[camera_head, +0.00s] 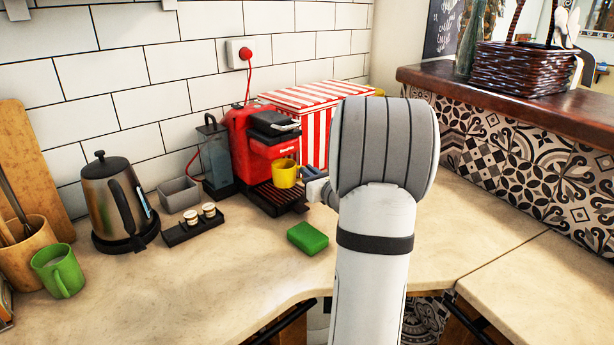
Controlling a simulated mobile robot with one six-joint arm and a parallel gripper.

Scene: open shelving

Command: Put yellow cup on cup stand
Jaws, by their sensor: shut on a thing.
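The yellow cup (284,173) is upright at the front of the red coffee machine (251,140), under its spout and above the dark slatted drip tray, which is the cup stand (277,200). Whether the cup's base touches the stand is too small to tell. My gripper (308,176) reaches in from the right at the cup's right side, where the handle would be. It is shut on the cup. My large pale arm hides most of the gripper and the counter behind it.
A green sponge (307,238) lies on the counter in front of the machine. A small black tray (193,226), a grey box (179,194), a kettle (115,205) and a green mug (58,270) stand to the left. A red-striped box (318,101) is behind.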

